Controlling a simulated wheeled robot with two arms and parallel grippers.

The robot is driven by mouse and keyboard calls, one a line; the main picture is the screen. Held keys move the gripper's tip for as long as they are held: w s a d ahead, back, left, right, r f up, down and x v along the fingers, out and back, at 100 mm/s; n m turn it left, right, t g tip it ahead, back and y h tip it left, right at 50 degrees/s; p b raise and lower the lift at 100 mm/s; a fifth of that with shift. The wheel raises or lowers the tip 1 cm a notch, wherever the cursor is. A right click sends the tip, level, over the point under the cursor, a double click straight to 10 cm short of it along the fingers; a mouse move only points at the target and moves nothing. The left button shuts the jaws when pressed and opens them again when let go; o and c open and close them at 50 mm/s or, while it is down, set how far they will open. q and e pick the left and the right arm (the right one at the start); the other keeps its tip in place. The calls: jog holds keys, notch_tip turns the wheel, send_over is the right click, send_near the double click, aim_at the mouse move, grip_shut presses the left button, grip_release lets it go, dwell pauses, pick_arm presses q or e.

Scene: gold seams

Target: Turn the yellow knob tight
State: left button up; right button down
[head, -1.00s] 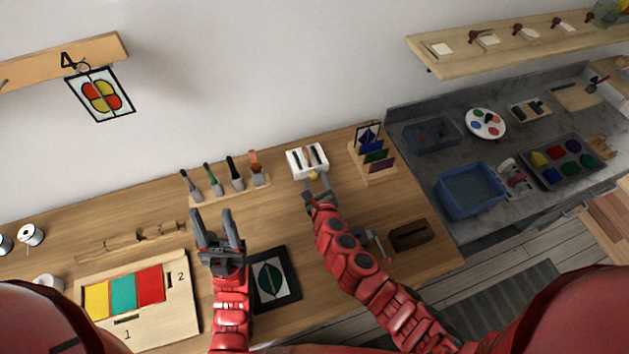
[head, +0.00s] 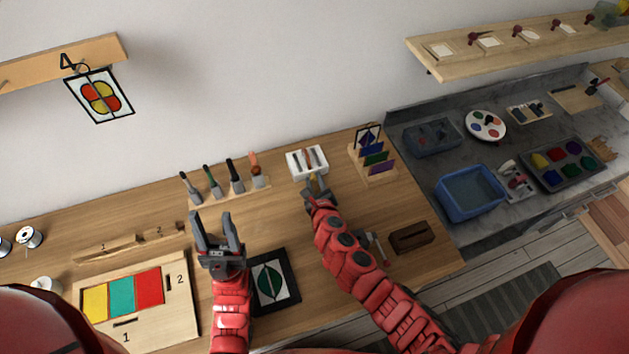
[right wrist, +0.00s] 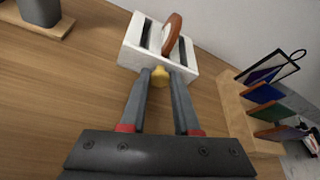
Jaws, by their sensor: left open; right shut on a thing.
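The yellow knob (right wrist: 161,76) sits at the front of a white box (right wrist: 131,50) with slots in its top. My right gripper (right wrist: 163,78) is shut on the knob, one finger on each side of it. In the head view the white box (head: 293,164) stands at the back of the bench, and my right gripper (head: 316,187) is just in front of it. The knob is small and partly covered by the fingers. My left gripper (head: 215,222) is open and empty above the bench, left of the dark-framed leaf panel (head: 274,280).
A rack of coloured glass pieces (head: 377,173) stands close to the right of the white box. A holder with several upright tools (head: 222,191) stands to its left. A dark brown block (head: 411,238) lies at the bench's right. A board with coloured panels (head: 183,316) lies front left.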

jog(key=shift+r+m+y+p, duration=0.2)
jog(key=shift+m+y+p, duration=0.15)
jog(key=shift+p, duration=0.45)
jog(key=shift+w+d+m+g+y+p, duration=0.1)
jog(key=shift+d+m+g+y+p, duration=0.15)
jog(key=shift+m+g+y+p, duration=0.5)
jog(key=shift+f+m+t+y, duration=0.15)
jog(key=shift+m+t+y, duration=0.15)
jog(key=shift+m, duration=0.7)
jog(key=shift+d+m+y+b, duration=0.15)
jog(key=shift+m+y+b, duration=0.4)
jog(key=shift+m, duration=0.35)
jog(key=c, duration=0.6)
grip_release()
jog(key=shift+c, duration=0.2)
